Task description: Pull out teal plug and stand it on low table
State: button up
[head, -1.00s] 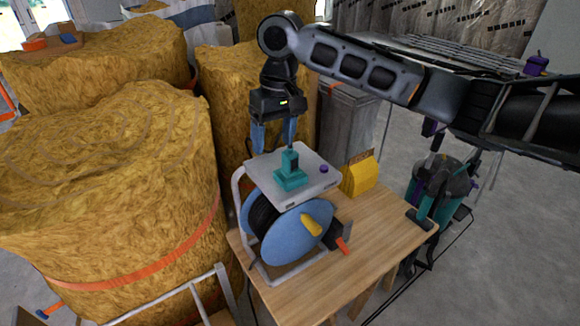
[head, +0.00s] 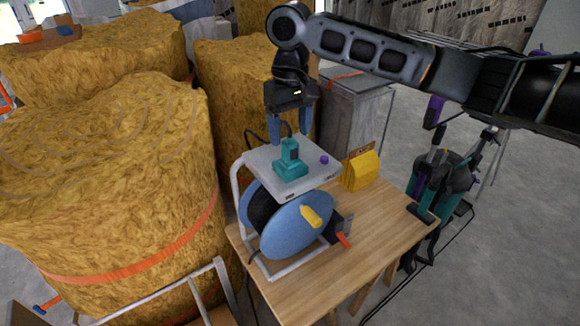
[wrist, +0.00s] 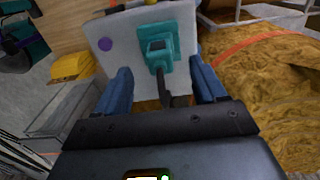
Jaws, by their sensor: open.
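The teal plug (head: 290,158) stands upright on a grey-white panel (head: 258,165) on top of a blue cable reel. A dark cable seems to leave the plug on the side facing my gripper. My gripper (head: 289,140) has blue fingers, is open, and hangs pointing down just behind and above the plug. In the wrist view the plug (wrist: 158,46) lies ahead of and between the two open fingers (wrist: 160,85), and I see no contact. The low table cannot be told for certain; a wooden table (head: 375,230) carries the reel.
A purple knob (head: 324,160) sits on the panel near the plug. Large yellow insulation rolls (head: 110,180) crowd the left. The right part of the wooden tabletop is mostly clear.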

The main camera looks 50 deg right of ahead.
aim_at(290, 142)
notch_tip(290, 142, down, 6)
jog(key=shift+f+b, duration=0.25)
jog(key=shift+b, duration=1)
jog(key=shift+p, duration=0.8)
jog(key=shift+c, duration=0.5)
grip_shut()
dwell(0.3)
jog(key=shift+r, duration=0.1)
jog(key=shift+r+p, duration=2.05)
jog(key=shift+p, duration=0.15)
jog(key=shift+r+p, duration=0.3)
jog(key=shift+r, duration=0.55)
